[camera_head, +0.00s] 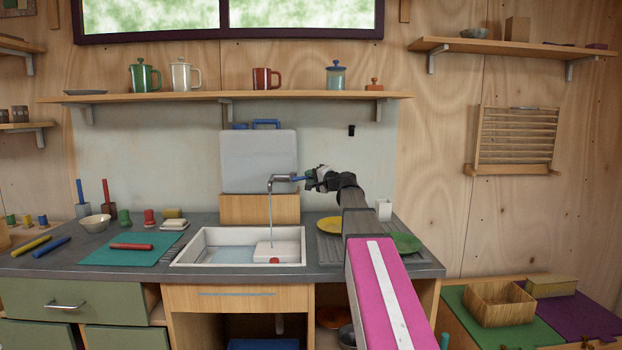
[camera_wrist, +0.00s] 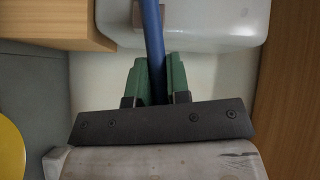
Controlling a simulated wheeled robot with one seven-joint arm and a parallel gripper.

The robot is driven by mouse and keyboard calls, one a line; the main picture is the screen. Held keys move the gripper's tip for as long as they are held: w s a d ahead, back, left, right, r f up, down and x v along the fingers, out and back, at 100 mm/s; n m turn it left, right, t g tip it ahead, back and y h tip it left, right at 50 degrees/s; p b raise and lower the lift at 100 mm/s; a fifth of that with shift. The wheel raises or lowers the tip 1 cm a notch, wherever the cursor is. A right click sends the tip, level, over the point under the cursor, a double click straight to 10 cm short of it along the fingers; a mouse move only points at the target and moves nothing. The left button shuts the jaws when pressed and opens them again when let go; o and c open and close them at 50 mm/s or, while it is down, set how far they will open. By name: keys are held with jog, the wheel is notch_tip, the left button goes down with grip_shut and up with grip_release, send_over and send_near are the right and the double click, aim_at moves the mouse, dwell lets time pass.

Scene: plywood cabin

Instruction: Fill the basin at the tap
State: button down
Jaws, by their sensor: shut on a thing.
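The grey tap (camera_head: 280,178) stands over the white basin (camera_head: 186,251) set in the counter. A thin stream of water (camera_head: 270,208) falls from its spout into the basin. Some bluish water (camera_head: 232,254) shows in the bottom; its exact depth is hard to tell. My gripper (camera_head: 311,180) is at the right of the tap, shut on its blue lever (camera_head: 299,178). In the wrist view, the green fingers of my gripper (camera_wrist: 158,72) close on both sides of the blue lever (camera_wrist: 152,30).
A white block with a red knob (camera_head: 280,248) sits in the basin's right part. A yellow plate (camera_head: 330,224) and a green plate (camera_head: 405,243) lie on the right drainer. A teal mat (camera_head: 110,250) is at left. A shelf (camera_head: 230,97) with mugs hangs above.

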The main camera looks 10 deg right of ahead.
aim_at(293, 178)
jog(key=r+n+g+h, duration=0.1)
jog(key=a+r+n+g+h, duration=0.1)
jog(key=r+n, duration=0.1)
jog(key=shift+w+a, duration=0.1)
jog(key=n+g+h, duration=0.1)
jog(key=a+r+n+h, duration=0.1)
jog(key=shift+w+a+r+g+h, duration=0.15)
jog(key=shift+a+r+g+h, duration=0.15)
jog(key=shift+g, duration=0.1)
jog(key=a+n+h, duration=0.1)
jog(key=a+r+n+g+h, duration=0.1)
jog(key=h, duration=0.1)
jog(key=shift+w+a, duration=0.15)
jog(key=shift+w, duration=0.05)
jog(key=shift+w+a+n+g+h, duration=0.1)
jog(key=shift+a+n+g+h, duration=0.3)
jog(key=shift+a+n+h, duration=0.6)
jog(key=shift+m+h, duration=0.3)
jog(key=c, duration=1.1)
grip_release()
jog(key=shift+r, duration=0.15)
jog(key=v, duration=1)
jog(key=shift+s+r, duration=0.2)
jog(key=shift+s, duration=0.1)
